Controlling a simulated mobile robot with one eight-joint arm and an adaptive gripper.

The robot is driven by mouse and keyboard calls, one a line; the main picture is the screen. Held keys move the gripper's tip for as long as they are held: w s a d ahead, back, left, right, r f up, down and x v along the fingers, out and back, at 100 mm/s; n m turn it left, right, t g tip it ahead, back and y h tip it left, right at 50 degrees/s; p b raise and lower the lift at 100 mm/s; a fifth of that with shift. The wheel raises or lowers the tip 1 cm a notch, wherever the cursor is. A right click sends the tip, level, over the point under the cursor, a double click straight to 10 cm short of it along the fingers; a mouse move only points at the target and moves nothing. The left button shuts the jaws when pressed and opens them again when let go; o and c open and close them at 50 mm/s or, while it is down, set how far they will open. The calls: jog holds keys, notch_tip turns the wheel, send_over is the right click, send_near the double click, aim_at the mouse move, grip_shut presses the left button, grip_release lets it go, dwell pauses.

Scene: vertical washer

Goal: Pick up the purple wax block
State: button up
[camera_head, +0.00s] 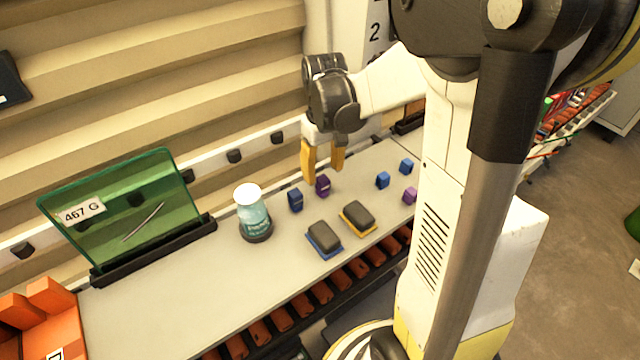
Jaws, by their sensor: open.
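A small dark purple block (323,187) stands on the grey counter (180,291), right beside a dark blue block. A second, lighter purple block (410,196) lies farther right on the counter, near my arm. The view does not show which purple block is wax.
A dark blue block (295,200) and two brighter blue blocks (383,180) (406,166) share the counter. A white-capped jar (253,213) and two dark sponge-like pads (324,237) (358,216) stand nearby. A green transparent panel (125,205) stands left. Orange bins (40,315) sit at lower left.

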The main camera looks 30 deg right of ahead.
aim_at(323, 178)
notch_tip(323, 178, down, 4)
jog(key=shift+f, duration=0.2)
jog(key=shift+a, duration=0.1)
grip_shut()
jog(key=shift+r, duration=0.2)
jog(key=shift+r, duration=0.3)
jog(key=r, duration=0.2)
jog(key=d+r, duration=0.1)
jog(key=r, duration=0.1)
jog(key=shift+s, duration=0.1)
jog(key=s+d+r, duration=0.2)
jog(key=d+r, duration=0.4)
jog(key=d, duration=0.4)
jog(key=shift+s+d, duration=0.15)
jog(key=shift+s, duration=0.25)
